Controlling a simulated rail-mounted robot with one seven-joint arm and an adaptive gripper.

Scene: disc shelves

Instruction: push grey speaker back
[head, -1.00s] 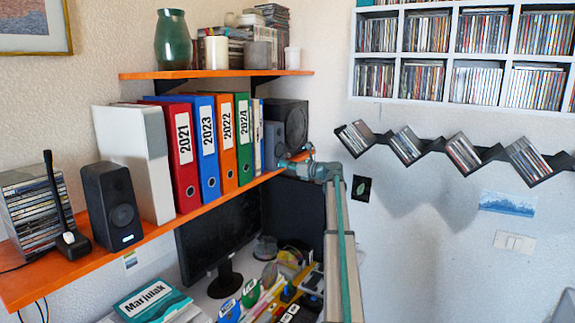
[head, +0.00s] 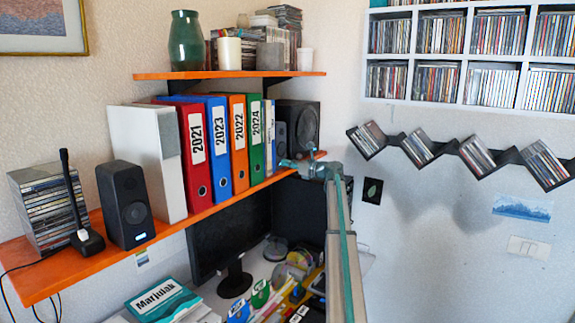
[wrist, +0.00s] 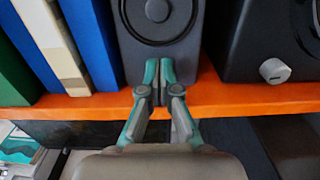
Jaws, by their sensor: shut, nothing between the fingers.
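The grey speaker (wrist: 159,20) stands upright on the orange shelf (wrist: 225,100), its round cone facing me. In the head view the speaker (head: 281,133) is a narrow strip between the binders and a larger black speaker. My gripper (wrist: 158,66) is shut and empty, its teal fingertips at the lower middle of the speaker's front face. The tips look touching or very close; I cannot tell which. In the head view my gripper (head: 287,163) is at the shelf's front edge by that speaker, partly hiding its base.
Blue and pale binders (wrist: 60,40) stand close on the left. The large black speaker (wrist: 265,40) with a silver knob stands on the right, a narrow gap away. An upper orange shelf (head: 225,75) hangs above. A monitor (head: 232,235) stands below.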

